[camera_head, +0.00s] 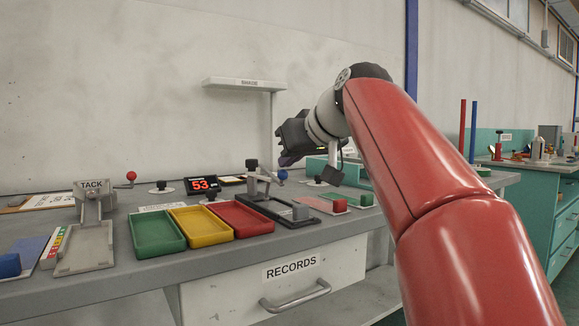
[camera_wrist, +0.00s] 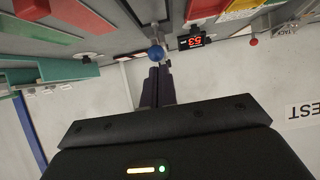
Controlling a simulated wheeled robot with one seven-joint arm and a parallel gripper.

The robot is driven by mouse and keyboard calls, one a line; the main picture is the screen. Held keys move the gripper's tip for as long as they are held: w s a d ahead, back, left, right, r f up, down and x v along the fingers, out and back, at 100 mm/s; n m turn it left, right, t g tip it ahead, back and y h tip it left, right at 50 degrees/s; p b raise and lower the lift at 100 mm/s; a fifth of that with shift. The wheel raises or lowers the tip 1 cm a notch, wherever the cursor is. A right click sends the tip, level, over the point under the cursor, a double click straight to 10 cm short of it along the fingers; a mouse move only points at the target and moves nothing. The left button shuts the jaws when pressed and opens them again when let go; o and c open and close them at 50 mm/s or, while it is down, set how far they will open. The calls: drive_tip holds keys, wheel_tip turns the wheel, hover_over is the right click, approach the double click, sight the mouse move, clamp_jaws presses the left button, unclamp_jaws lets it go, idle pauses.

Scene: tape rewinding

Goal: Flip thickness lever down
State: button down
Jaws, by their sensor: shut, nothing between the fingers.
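A lever with a blue ball knob (camera_head: 282,174) stands at the back of the bench, beside a grey-and-black device (camera_head: 266,207) with an upright post. The blue knob (camera_wrist: 156,53) shows just beyond the fingertips in the wrist view. No label naming the thickness lever is readable. My gripper (camera_head: 287,160) is shut and empty, just above the blue knob in the head view. In the wrist view its dark fingers (camera_wrist: 158,72) lie together and point at the knob. I cannot tell whether they touch it. A second lever with a red ball knob (camera_head: 131,175) stands farther left.
A display reading 53 (camera_head: 203,185) stands left of the blue knob. Green (camera_head: 156,234), yellow (camera_head: 202,226) and red (camera_head: 240,219) trays lie in front. A TACK device (camera_head: 92,245) stands at left. A shelf (camera_head: 244,84) on a post is behind, near my gripper.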

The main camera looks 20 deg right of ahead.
drive_tip(key=shift+r, duration=0.2)
drive_tip(key=shift+r+p, duration=0.7)
drive_tip(key=shift+p, duration=0.2)
drive_tip(key=w+r+p+v, duration=0.1)
drive_tip(key=p+v, duration=0.3)
drive_tip(key=v, duration=0.9)
drive_tip(key=shift+a+r+p, duration=0.2)
drive_tip(key=shift+r+p, duration=0.1)
drive_tip(key=shift+r, duration=0.05)
drive_tip(key=shift+f, duration=0.1)
